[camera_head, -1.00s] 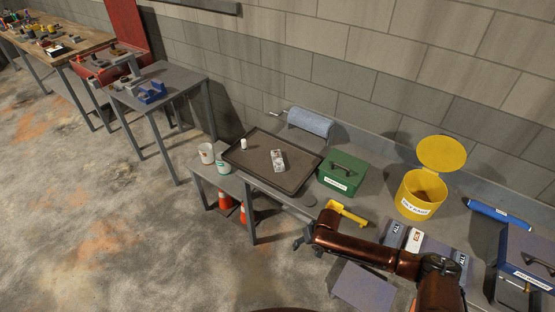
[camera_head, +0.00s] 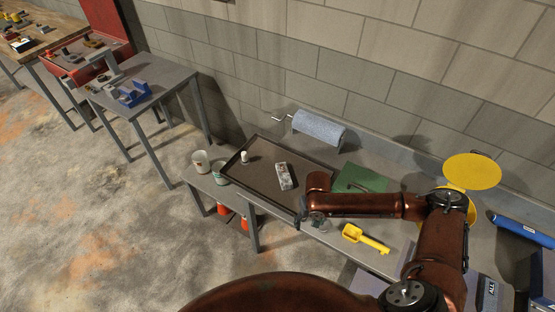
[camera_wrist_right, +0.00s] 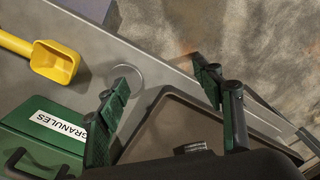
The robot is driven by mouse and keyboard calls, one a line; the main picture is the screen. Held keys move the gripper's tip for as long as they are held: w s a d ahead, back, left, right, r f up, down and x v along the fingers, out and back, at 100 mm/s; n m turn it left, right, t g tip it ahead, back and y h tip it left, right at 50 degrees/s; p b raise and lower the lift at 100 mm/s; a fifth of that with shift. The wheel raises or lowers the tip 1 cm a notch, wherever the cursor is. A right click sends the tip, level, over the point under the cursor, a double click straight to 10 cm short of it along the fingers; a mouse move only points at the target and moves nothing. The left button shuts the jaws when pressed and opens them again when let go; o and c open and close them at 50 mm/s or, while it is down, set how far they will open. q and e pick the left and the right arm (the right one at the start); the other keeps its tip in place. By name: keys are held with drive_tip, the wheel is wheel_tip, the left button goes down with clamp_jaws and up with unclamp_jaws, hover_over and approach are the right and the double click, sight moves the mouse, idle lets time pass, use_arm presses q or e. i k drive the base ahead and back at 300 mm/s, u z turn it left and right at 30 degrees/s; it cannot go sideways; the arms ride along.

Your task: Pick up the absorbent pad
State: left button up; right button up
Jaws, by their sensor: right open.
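My right gripper (camera_head: 311,217) hangs over the front right part of the dark tray (camera_head: 234,172). In the right wrist view its two fingers (camera_wrist_right: 160,80) are spread apart with nothing between them. A flat, round grey piece (camera_head: 320,228) lies on the bench beside the tray, partly behind the gripper. It also shows in the right wrist view (camera_wrist_right: 130,74), partly behind one finger. A mottled grey-white block (camera_head: 285,176) lies on the tray. I cannot tell for sure which of these is the absorbent pad. My left gripper is not in view.
A white bottle (camera_head: 244,157) stands on the tray. A green granules case (camera_head: 364,180) and a yellow scoop (camera_head: 365,238) are close to my right arm. A blue paper roll (camera_head: 319,130) is behind the tray. A yellow bin's open lid (camera_head: 472,171) rises at right.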

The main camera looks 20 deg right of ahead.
sight(286, 179)
drive_tip(key=i, duration=1)
